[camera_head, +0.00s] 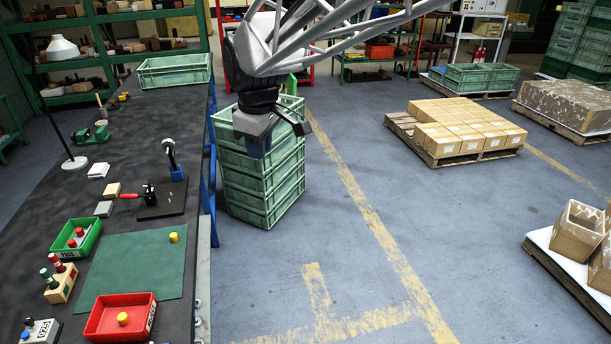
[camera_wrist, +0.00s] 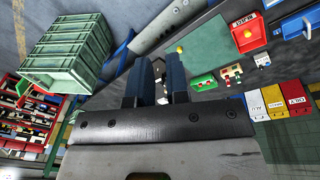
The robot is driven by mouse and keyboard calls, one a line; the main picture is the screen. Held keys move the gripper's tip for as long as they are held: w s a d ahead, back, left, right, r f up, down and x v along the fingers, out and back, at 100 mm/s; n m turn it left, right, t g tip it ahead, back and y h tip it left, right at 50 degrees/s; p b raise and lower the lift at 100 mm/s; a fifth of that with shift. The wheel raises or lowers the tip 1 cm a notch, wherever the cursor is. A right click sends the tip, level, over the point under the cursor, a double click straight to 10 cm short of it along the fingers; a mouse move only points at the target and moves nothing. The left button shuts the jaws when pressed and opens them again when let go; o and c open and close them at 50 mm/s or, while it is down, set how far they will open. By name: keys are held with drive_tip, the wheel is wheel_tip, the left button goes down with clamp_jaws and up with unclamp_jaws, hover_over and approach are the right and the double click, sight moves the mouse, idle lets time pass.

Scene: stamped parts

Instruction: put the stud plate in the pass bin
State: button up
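A small yellow piece (camera_head: 173,237) lies on the green mat (camera_head: 135,268); it also shows in the wrist view (camera_wrist: 180,49). It may be the stud plate, but its shape is too small to tell. A green bin (camera_head: 92,241), seemingly the pass bin, stands at the mat's upper left with red pieces inside. A red bin (camera_head: 98,320) stands at the mat's front edge with another yellow piece (camera_head: 122,318) inside. My gripper (camera_head: 257,150) hangs beyond the bench's right edge, above stacked green crates, apart from all these pieces. Its blue fingers (camera_wrist: 156,68) are apart and empty.
Stacked green crates (camera_head: 262,190) stand on the floor beside the bench (camera_head: 140,120). A clamp (camera_head: 150,195) and a blue-based stand (camera_head: 175,165) sit beyond the mat. A wooden block with stamps (camera_head: 60,283) is left of the mat. Most of the mat is clear.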

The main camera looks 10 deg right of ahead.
drive_tip(key=s+d+f+m, duration=0.2)
drive_tip(key=s+d+m, duration=0.1)
drive_tip(key=s, duration=0.5)
drive_tip(key=s+d+f+m, duration=0.2)
drive_tip(key=s+d+m, duration=0.2)
drive_tip(key=s, duration=0.5)
drive_tip(key=s+d+f+m, duration=0.3)
drive_tip(key=s+d+m, duration=0.1)
drive_tip(key=s, duration=0.4)
drive_tip(key=shift+s+d+t, duration=0.15)
drive_tip(key=shift+d+t, duration=0.25)
drive_tip(key=shift+d, duration=0.5)
drive_tip(key=shift+h, duration=0.3)
